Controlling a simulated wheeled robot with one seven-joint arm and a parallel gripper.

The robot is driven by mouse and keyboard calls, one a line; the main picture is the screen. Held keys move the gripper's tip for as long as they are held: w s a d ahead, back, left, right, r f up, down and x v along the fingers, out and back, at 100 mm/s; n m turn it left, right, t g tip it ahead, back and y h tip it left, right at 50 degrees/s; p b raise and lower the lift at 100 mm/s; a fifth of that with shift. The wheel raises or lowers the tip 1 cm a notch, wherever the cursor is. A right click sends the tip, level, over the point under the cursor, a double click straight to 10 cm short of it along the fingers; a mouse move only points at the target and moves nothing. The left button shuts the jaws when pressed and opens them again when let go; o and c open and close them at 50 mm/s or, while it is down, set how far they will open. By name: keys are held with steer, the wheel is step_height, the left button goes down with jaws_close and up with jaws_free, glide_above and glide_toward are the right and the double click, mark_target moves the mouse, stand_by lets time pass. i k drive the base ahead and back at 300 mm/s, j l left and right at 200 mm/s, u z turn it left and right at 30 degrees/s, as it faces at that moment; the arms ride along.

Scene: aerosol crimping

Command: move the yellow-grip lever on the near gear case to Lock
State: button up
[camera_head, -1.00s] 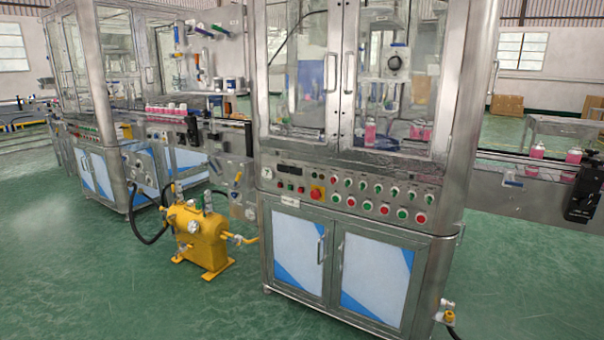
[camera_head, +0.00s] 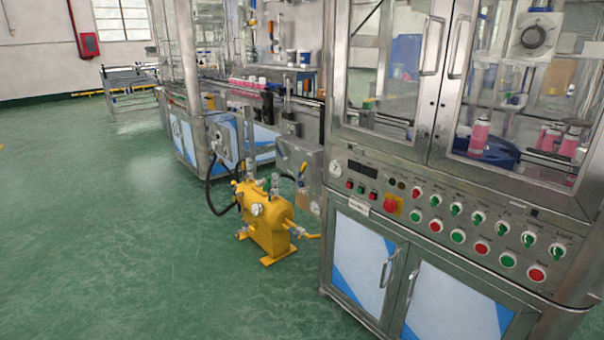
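A grey metal case (camera_head: 291,155) is on the conveyor frame, just left of the big steel cabinet. A small yellow-grip lever (camera_head: 303,171) shows on its right part, tilted. It is too small to read any Lock marking or tell its exact setting. A second grey case (camera_head: 219,143) is farther back to the left, by a steel post. My gripper is not in view.
A yellow pump unit (camera_head: 266,216) with hoses stands on the floor in front of the cases. The steel cabinet (camera_head: 330,225) with its button panel fills the right side. Green floor (camera_head: 110,250) is open at the left and front.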

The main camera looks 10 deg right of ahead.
mark_target(300, 176)
steer(key=i+j+z, duration=0.2)
steer(key=i, duration=0.4)
steer(key=i+j+z, duration=0.2)
steer(key=i, duration=0.4)
steer(key=i+j+z, duration=0.15)
steer(key=i+j, duration=0.25)
steer(key=i, duration=0.2)
steer(key=i+j+z, duration=0.2)
steer(key=i+j, duration=0.2)
steer(key=i, duration=0.15)
